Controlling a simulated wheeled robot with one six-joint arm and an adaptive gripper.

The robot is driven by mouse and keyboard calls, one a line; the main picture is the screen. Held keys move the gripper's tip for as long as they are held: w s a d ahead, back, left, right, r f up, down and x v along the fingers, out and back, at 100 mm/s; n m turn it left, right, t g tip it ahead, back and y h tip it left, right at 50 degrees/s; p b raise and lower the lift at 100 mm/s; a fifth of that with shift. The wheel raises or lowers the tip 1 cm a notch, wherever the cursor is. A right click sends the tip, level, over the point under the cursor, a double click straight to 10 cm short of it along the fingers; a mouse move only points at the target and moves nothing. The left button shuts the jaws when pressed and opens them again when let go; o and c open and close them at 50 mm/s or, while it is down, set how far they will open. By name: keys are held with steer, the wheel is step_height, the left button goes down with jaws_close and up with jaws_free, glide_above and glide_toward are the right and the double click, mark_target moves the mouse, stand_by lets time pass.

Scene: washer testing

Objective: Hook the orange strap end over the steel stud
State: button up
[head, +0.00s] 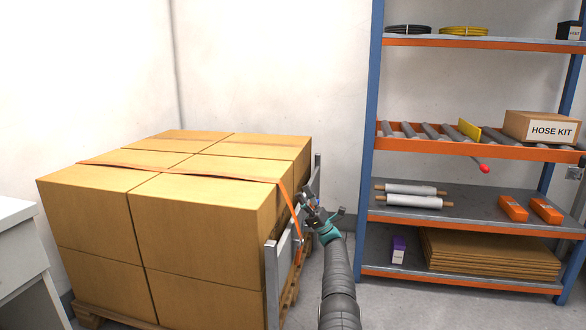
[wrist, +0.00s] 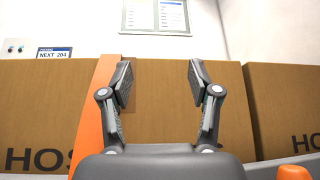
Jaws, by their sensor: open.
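The orange strap (head: 197,171) runs over the top of the stacked cartons and hangs down their right side. In the wrist view the strap (wrist: 92,112) runs down just left of my gripper (wrist: 161,78), partly behind its left finger. The fingers are spread with nothing between them and face a carton side. In the head view my gripper (head: 308,198) is beside the right face of the stack, close to the hanging strap. The strap's end cannot be made out. A steel frame (head: 272,283) stands along that side of the pallet. I cannot pick out the stud.
The cartons (head: 200,225) sit on a wooden pallet (head: 90,318). A shelf rack (head: 368,150) stands at right, with a red-tipped rod (head: 484,168) jutting out. A white cabinet (head: 20,265) is at left. Bare floor shows between pallet and rack.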

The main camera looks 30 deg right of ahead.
steer(key=w+a+r+h, duration=0.2)
steer(key=w+a+r, duration=0.1)
steer(key=r, duration=0.7)
steer(key=shift+w+a+m, duration=0.15)
steer(key=shift+w+m, duration=0.15)
steer(key=shift+m, duration=0.1)
